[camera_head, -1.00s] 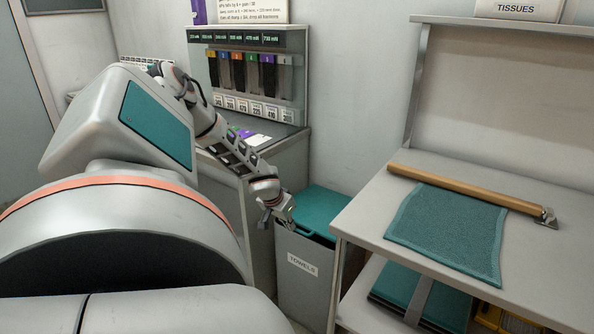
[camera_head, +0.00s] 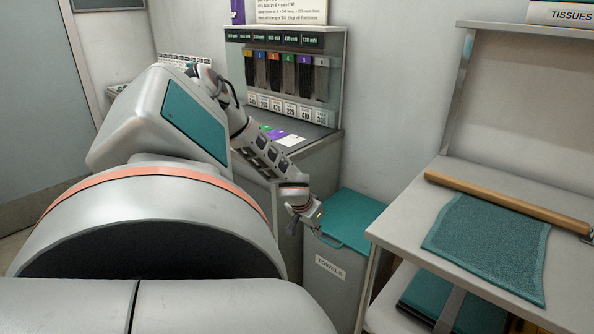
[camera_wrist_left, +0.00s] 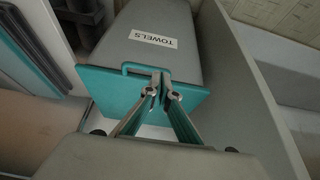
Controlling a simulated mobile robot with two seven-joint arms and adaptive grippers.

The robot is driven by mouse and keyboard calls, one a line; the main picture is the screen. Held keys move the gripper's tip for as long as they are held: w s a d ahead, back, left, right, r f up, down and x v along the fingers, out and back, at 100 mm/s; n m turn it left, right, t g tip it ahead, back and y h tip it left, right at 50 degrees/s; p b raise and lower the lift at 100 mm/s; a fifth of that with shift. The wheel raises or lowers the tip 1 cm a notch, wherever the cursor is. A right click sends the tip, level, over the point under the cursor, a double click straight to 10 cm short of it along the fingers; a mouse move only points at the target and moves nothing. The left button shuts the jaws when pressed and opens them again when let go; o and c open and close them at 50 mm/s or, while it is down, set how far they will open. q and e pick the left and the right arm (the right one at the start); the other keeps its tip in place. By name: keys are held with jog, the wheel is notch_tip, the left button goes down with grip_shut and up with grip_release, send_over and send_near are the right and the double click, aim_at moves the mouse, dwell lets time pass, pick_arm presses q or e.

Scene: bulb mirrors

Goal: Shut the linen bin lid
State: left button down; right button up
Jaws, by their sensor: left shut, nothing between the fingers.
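The linen bin (camera_head: 334,272) is a grey box with a TOWELS label on its front, standing between the counter and the work table. Its teal lid (camera_head: 352,217) lies flat or nearly flat over the top; I cannot tell if a small gap is left. My left gripper (camera_head: 314,224) is shut and empty at the lid's front left corner. In the left wrist view, the closed fingertips (camera_wrist_left: 163,88) are over the lid (camera_wrist_left: 98,84), beside its front handle (camera_wrist_left: 130,68). I cannot tell whether they touch it. My right gripper is not in view.
The work table (camera_head: 400,222) stands close on the bin's right, with a teal cloth (camera_head: 488,245) and a wooden roller (camera_head: 505,203) on it. The counter (camera_head: 318,165) with a rack of coloured strips (camera_head: 288,75) is behind and left.

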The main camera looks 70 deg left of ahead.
pick_arm(q)
jog(key=s+d+f+p, duration=0.1)
jog(key=s+d+p, duration=0.3)
jog(key=s, duration=0.2)
jog(key=shift+s+p, duration=0.25)
jog(key=shift+p, duration=0.1)
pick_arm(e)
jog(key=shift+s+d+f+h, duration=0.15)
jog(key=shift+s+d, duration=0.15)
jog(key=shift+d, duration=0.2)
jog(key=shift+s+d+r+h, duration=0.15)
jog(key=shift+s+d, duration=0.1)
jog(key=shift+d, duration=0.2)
